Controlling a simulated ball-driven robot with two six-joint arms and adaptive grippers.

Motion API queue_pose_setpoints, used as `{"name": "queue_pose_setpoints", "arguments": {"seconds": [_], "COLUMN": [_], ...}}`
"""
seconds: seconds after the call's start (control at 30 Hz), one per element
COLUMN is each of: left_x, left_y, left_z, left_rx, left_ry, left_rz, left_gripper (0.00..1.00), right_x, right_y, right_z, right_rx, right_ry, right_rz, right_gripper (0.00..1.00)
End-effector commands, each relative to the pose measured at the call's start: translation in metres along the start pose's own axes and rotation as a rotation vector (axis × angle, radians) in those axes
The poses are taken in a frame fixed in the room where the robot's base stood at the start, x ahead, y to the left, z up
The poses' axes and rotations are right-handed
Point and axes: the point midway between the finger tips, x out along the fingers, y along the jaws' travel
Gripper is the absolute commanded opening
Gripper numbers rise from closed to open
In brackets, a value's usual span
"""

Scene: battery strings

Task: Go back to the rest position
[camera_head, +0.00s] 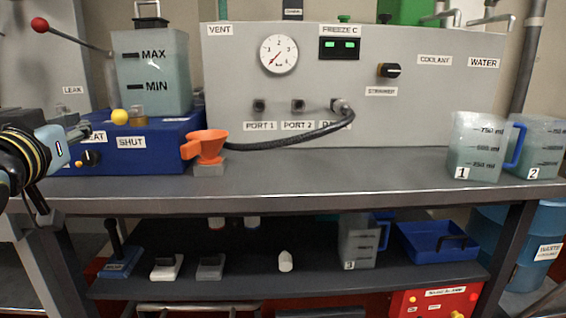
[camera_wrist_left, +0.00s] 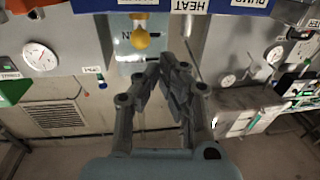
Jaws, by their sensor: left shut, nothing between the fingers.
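My left gripper (camera_head: 84,130) is at the left edge of the head view, in front of the blue box (camera_head: 165,146) with the HEAT and SHUT labels. In the left wrist view its dark fingers (camera_wrist_left: 168,68) are together with nothing between them. A yellow knob (camera_wrist_left: 140,40) shows just beyond the fingertips there, apart from them as far as I can tell. The same yellow knob (camera_head: 119,116) sits on the blue box in the head view. My right gripper is in neither view.
Jugs 1 (camera_head: 478,150) and 2 (camera_head: 540,150) stand at the right. A hose (camera_head: 290,140) hangs from the grey panel (camera_head: 370,110). The middle of the bench top (camera_head: 330,172) is clear. The shelf below holds jug 3 (camera_head: 358,245) and a blue tray (camera_head: 420,250).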

Motion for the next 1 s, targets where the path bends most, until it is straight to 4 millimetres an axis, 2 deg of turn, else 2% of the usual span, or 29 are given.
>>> {"name": "queue_pose_setpoints", "arguments": {"seconds": [0.03, 0.13, 0.2, 0.33, 0.5, 0.6, 0.8, 0.87, 1.0], "left_x": [-0.012, -0.046, -0.082, -0.151, -0.226, -0.264, -0.336, -0.326, -0.32], "left_y": [-0.001, -0.004, -0.006, -0.008, -0.009, -0.009, -0.009, -0.01, -0.013], "left_z": [0.026, 0.086, 0.131, 0.193, 0.237, 0.252, 0.27, 0.293, 0.34], "left_rx": [0.01, 0.043, 0.075, 0.13, 0.181, 0.205, 0.244, 0.243, 0.24], "left_ry": [-0.08, -0.285, -0.457, -0.732, -0.989, -1.11, -1.326, -1.325, -1.341], "left_rz": [-0.007, -0.016, -0.012, 0.016, 0.068, 0.101, 0.175, 0.167, 0.161], "left_gripper": [0.0, 0.0, 0.0, 0.0, 0.0, 0.0, 0.0, 0.0, 0.0], "right_x": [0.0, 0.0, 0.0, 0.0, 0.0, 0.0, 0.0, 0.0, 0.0], "right_y": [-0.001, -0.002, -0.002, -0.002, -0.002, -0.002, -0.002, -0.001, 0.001], "right_z": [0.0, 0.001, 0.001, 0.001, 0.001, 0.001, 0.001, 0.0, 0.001], "right_rx": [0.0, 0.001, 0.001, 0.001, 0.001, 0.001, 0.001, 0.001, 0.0], "right_ry": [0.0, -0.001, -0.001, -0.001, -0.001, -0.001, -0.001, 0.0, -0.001], "right_rz": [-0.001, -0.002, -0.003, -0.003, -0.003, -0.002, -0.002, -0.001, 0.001], "right_gripper": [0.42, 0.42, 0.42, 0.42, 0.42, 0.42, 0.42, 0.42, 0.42]}}
